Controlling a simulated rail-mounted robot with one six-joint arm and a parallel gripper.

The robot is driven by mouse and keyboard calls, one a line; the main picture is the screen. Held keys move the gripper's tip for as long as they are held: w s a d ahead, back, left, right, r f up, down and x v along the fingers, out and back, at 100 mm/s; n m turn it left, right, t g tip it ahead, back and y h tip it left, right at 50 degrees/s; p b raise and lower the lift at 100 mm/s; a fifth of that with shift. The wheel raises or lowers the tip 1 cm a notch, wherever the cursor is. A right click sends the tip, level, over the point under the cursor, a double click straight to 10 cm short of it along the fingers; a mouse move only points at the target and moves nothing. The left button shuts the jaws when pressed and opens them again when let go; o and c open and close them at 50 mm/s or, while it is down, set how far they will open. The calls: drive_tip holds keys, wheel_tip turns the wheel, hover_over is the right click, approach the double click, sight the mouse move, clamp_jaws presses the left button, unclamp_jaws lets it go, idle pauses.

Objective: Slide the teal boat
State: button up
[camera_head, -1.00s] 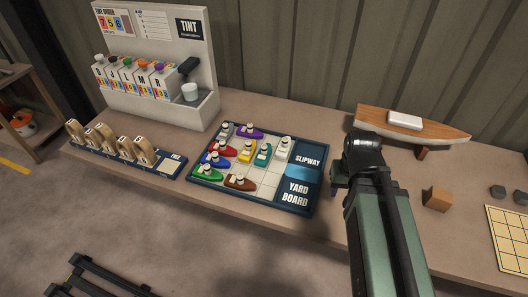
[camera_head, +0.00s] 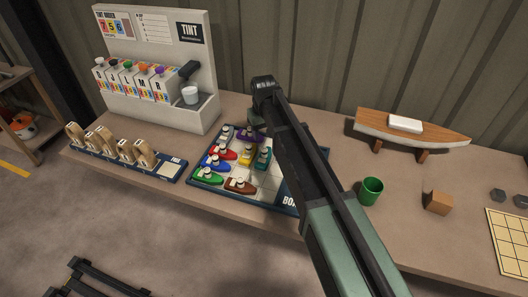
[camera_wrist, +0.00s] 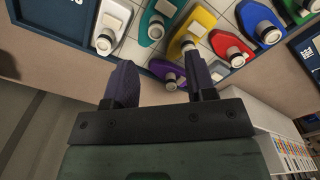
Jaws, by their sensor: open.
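The teal boat (camera_head: 263,157) stands on the yard board (camera_head: 210,183) beside the yellow boat (camera_head: 247,155). It also shows in the wrist view (camera_wrist: 151,27), ahead of my left finger, between a pale boat (camera_wrist: 113,22) and the yellow boat. My gripper (camera_wrist: 161,82) is open, with its fingers spread and no boat gripped. The purple boat (camera_wrist: 166,72) appears in the gap between the fingertips, near the board's back edge. In the head view my arm covers the board's right part, including most of its lettering.
Red (camera_head: 223,153), blue (camera_head: 214,162), green (camera_head: 207,176) and brown (camera_head: 240,185) boats crowd the board. The tint machine (camera_head: 205,55) stands behind left. A green cup (camera_head: 371,190), brown block (camera_head: 437,203) and model hull (camera_head: 410,130) are to the right.

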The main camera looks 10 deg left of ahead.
sight(265, 149)
drive_tip(key=shift+w+a, duration=0.15)
drive_tip(key=shift+w, duration=0.75)
drive_tip(key=shift+s+d+n, duration=0.2)
drive_tip(key=shift+n, duration=0.1)
drive_tip(key=shift+s+f+b, duration=0.1)
drive_tip(key=shift+f+b, duration=0.15)
drive_tip(key=shift+b, duration=0.05)
wheel_tip(265, 149, down, 11)
drive_tip(key=b, duration=1)
drive_tip(key=shift+r, duration=0.35)
clamp_jaws()
